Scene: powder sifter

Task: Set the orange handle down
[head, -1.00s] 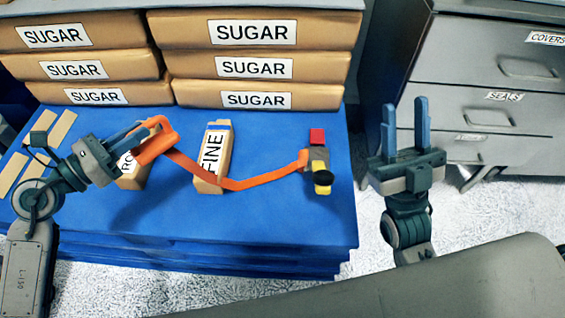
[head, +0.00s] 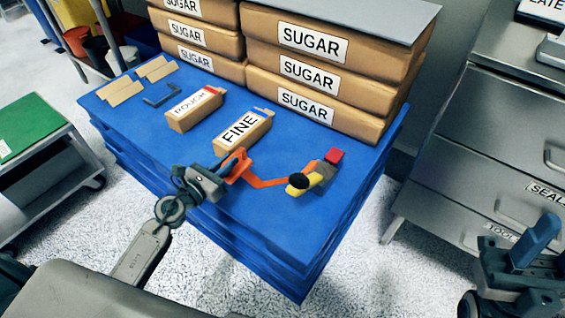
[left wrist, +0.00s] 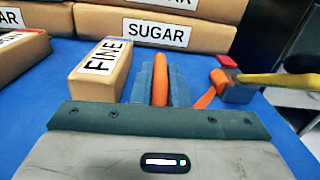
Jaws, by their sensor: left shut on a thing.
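My left gripper (head: 226,167) is shut on the orange handle (head: 241,168) over the front part of the blue table. In the left wrist view the handle (left wrist: 160,82) stands between the two blue fingers (left wrist: 160,95). I cannot tell whether the handle touches the table top. An orange strap (head: 268,183) runs from the handle to a small grey device with red and yellow parts (head: 318,176) on the table to the right. My right gripper (head: 530,250) is at the lower right, away from the table, partly cut off; its fingers look apart and empty.
The FINE box (head: 243,132) lies just behind the handle, and the ROUGH box (head: 195,108) lies further back left. Stacked SUGAR bags (head: 315,75) fill the back of the blue table (head: 180,150). Grey drawers (head: 470,150) stand to the right.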

